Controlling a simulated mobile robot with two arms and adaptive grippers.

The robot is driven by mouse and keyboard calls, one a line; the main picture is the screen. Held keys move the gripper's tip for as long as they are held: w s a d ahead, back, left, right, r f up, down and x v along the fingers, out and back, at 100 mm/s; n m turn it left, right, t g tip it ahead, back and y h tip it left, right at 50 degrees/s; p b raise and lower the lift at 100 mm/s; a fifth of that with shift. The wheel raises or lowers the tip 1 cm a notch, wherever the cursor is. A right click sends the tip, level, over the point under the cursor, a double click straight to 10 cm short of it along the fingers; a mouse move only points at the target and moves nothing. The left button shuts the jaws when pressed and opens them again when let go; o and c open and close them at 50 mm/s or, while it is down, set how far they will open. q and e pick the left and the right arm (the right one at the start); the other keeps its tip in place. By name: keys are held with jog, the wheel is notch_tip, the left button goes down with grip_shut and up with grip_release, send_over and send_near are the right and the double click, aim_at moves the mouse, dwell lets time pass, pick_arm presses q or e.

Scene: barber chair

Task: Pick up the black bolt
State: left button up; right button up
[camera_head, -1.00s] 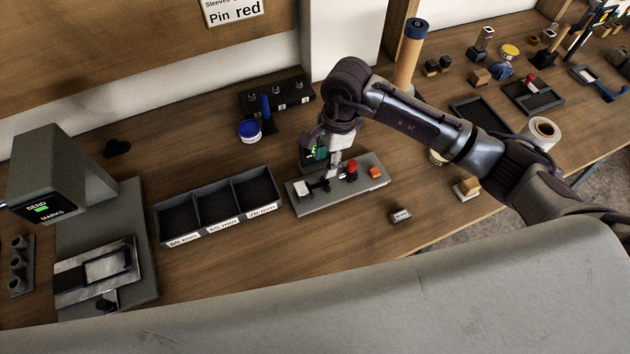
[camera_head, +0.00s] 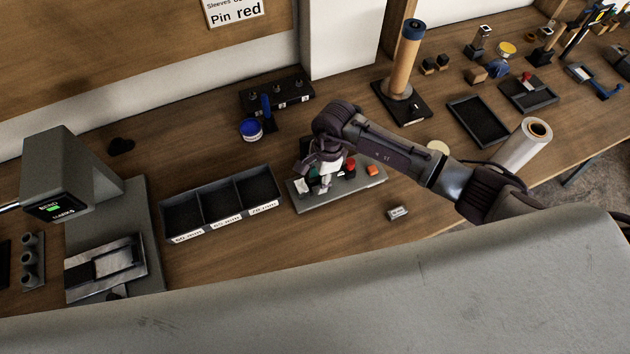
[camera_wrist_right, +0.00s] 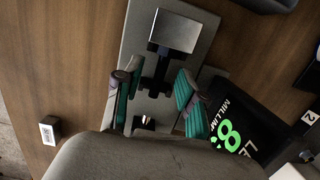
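A black T-shaped piece (camera_wrist_right: 156,72), which looks like the black bolt, lies against a square metal block (camera_wrist_right: 175,31) on a grey fixture plate in the right wrist view. The plate also shows in the head view (camera_head: 338,194). My right gripper (camera_wrist_right: 158,84) is open, with one green-padded finger on each side of the black piece. I cannot tell whether the fingers touch it. In the head view my right gripper (camera_head: 318,180) is low over the plate's left part, and its wrist hides much of the piece. My left gripper is not in view.
A black display with a green 8 (camera_wrist_right: 235,128) stands close beside the right finger. A three-compartment tray (camera_head: 222,206) stands left; a small labelled block (camera_head: 398,213) lies in front.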

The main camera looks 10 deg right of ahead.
grip_shut()
jog(key=shift+r, duration=0.15)
